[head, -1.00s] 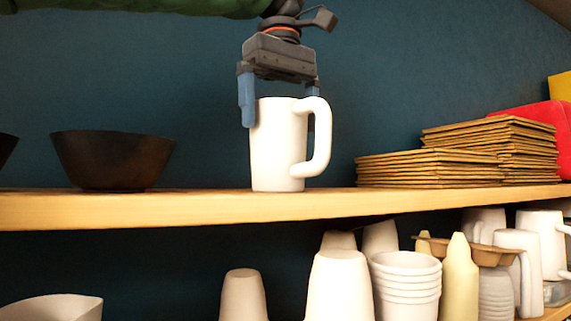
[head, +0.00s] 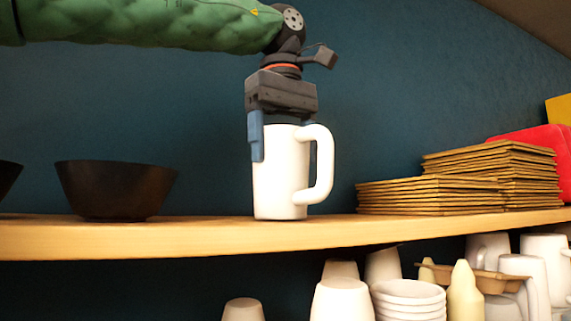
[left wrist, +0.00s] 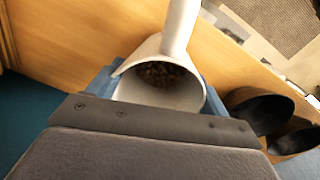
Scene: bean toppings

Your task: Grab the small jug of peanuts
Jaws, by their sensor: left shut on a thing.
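A white jug (head: 280,180) with a large handle on its right side stands upright on the wooden shelf (head: 200,238). In the left wrist view I look down into the jug (left wrist: 187,97) and see small brown pieces (left wrist: 157,74) inside, like peanuts. My left gripper (head: 283,142) comes down from above and is shut on the jug's upper body. One blue finger lies on its left side; the other is mostly hidden behind the jug and handle. The jug's base appears to rest on the shelf. My right gripper is not in view.
A dark bowl (head: 115,190) stands left of the jug. Stacked brown flat pieces (head: 430,195) and a red object (head: 545,145) are to the right. Cups and mugs (head: 341,300) fill the shelf below.

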